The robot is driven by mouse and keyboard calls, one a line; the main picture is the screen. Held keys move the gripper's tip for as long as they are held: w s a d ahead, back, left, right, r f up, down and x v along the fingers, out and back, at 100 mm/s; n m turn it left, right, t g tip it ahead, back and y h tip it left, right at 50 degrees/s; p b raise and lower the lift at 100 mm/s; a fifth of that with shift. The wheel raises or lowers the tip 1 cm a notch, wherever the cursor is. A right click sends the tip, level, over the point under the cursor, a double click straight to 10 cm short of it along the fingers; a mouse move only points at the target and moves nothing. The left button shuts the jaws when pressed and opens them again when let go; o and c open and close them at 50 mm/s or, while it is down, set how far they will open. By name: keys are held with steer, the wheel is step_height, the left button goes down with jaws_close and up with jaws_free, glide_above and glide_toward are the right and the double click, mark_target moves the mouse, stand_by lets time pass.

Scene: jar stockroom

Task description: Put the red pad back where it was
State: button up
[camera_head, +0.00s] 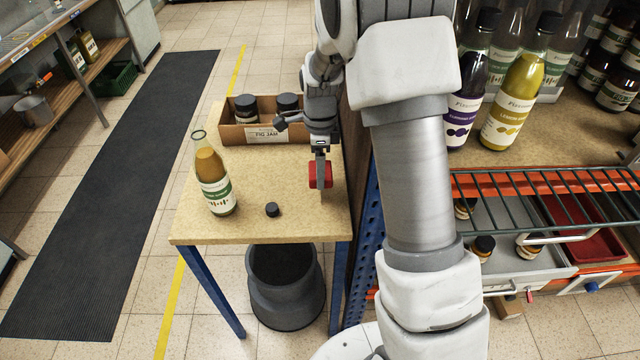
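The red pad (313,174) is a small red block at the right side of the small wooden table (260,185). My gripper (321,176) points down over this table, with its fingers at the pad. The near finger crosses in front of the pad, and red shows on both sides of it. The gripper looks shut on the pad. The far finger is hidden, and I cannot tell whether the pad touches the tabletop.
An uncapped bottle (214,180) and a black cap (272,209) stand left of my gripper. A cardboard box (233,134) labelled fig jam holds dark-lidded jars behind. A grey stool (285,290) is below. Shelves with bottles (515,95) and a wire rack (545,190) are right.

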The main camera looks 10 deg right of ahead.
steer(key=shift+f+b, duration=0.3)
steer(key=shift+f, duration=1.95)
steer(key=shift+f, duration=0.2)
steer(key=o, duration=0.9)
